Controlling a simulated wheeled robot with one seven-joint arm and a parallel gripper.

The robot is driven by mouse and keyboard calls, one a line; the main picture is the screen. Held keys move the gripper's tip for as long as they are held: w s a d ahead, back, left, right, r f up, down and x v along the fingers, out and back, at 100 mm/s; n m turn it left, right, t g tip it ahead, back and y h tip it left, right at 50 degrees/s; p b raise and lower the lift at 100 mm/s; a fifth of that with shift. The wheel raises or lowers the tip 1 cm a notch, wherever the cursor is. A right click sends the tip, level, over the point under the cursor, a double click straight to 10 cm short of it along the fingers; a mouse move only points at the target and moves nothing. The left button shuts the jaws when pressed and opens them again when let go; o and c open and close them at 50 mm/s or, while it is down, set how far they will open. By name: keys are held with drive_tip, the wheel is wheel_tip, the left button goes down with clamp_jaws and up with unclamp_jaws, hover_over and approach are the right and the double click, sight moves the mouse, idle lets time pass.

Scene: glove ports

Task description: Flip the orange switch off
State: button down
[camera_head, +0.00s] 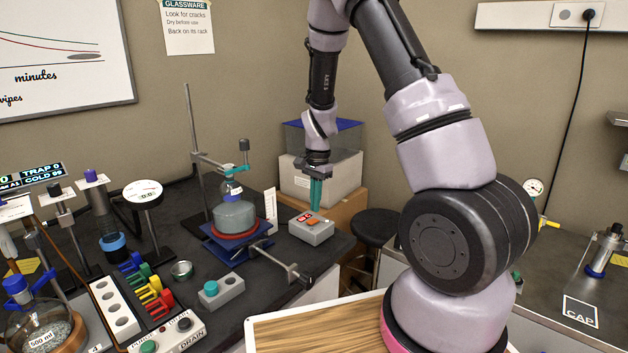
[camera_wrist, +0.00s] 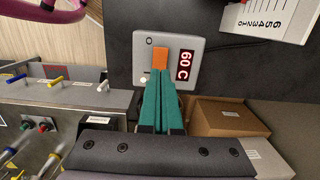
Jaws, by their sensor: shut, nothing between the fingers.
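The orange switch (camera_wrist: 161,58) sits on top of a small light-grey box (camera_wrist: 146,38) with a red "60 C" display (camera_wrist: 185,64). In the head view the same box (camera_head: 318,235) stands near the right end of the dark bench, with the orange switch (camera_head: 313,222) on its top. My gripper (camera_head: 316,208) points down just above the box. Its teal fingers are shut and empty. In the wrist view the fingertips (camera_wrist: 160,78) appear close to the switch's lower edge; I cannot tell whether they touch it.
A flask (camera_head: 234,214) on a blue jack stands left of the box, with a white ruled card (camera_head: 271,212) between them. A grey box with a teal button (camera_head: 211,288) lies in front. A black stool (camera_head: 376,226) stands right of the bench.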

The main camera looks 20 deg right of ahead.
sight(310, 222)
wheel_tip(310, 222, up, 11)
drive_tip(key=d, duration=0.1)
drive_tip(key=shift+w, duration=0.4)
drive_tip(key=shift+s+r, duration=0.1)
drive_tip(key=shift+s+a+r, duration=0.1)
drive_tip(key=shift+s+a, duration=0.25)
drive_tip(key=shift+a, duration=0.2)
drive_tip(key=f, duration=0.4)
drive_tip(key=a+f, duration=0.1)
drive_tip(key=f, duration=0.4)
drive_tip(key=s+f, duration=0.1)
drive_tip(key=f, duration=0.4)
drive_tip(key=shift+a, duration=0.2)
